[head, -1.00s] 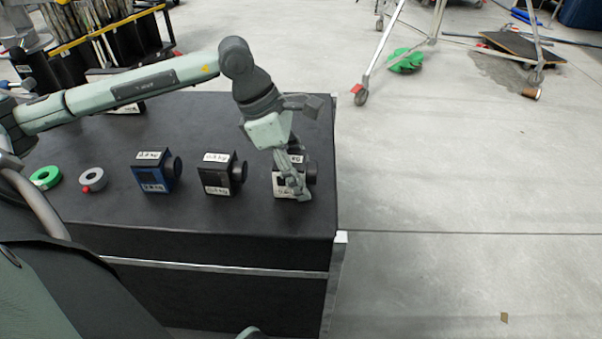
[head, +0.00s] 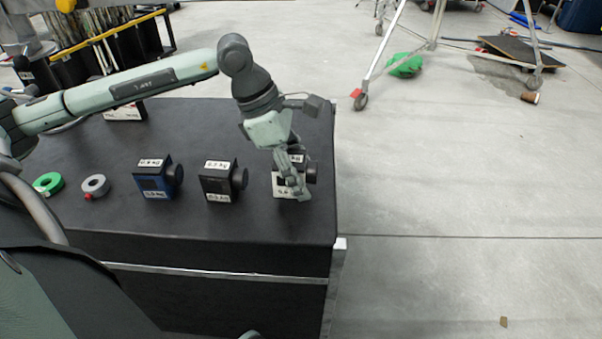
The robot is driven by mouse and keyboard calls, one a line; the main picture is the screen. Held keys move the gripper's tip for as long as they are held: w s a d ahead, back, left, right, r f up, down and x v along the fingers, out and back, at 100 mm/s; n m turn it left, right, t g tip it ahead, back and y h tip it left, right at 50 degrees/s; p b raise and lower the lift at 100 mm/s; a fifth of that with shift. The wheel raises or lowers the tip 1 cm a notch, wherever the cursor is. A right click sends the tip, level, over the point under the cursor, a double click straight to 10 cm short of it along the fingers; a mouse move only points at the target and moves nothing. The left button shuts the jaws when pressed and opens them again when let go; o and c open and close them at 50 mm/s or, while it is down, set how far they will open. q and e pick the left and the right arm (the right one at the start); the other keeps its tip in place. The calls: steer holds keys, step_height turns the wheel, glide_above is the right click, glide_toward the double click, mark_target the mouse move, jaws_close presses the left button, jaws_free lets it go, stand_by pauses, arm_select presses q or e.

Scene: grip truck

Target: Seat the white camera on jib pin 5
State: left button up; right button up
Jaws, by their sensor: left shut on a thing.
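The white camera (head: 280,191) stands at the right end of the black case top (head: 230,222). My left gripper (head: 297,188) reaches down over it from above, its fingers shut on the camera and hiding much of its body. The camera still appears to rest on the case. A black camera (head: 215,183) and a blue camera (head: 153,183) with weight labels stand in a row to its left. No jib pin can be made out. My right gripper is not in view.
A wheeled stand (head: 397,40) and a green bundle (head: 405,65) are on the floor behind. The floor right of the case is mostly clear.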

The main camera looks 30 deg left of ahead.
mark_target(305, 159)
arm_select(q)
steer(key=shift+r, duration=0.15)
steer(key=shift+r+p, duration=1.5)
steer(key=shift+r, duration=1)
steer(key=shift+r, duration=0.15)
steer(key=shift+r+p, duration=1.6)
steer(key=shift+r, duration=2)
steer(key=shift+d, duration=0.1)
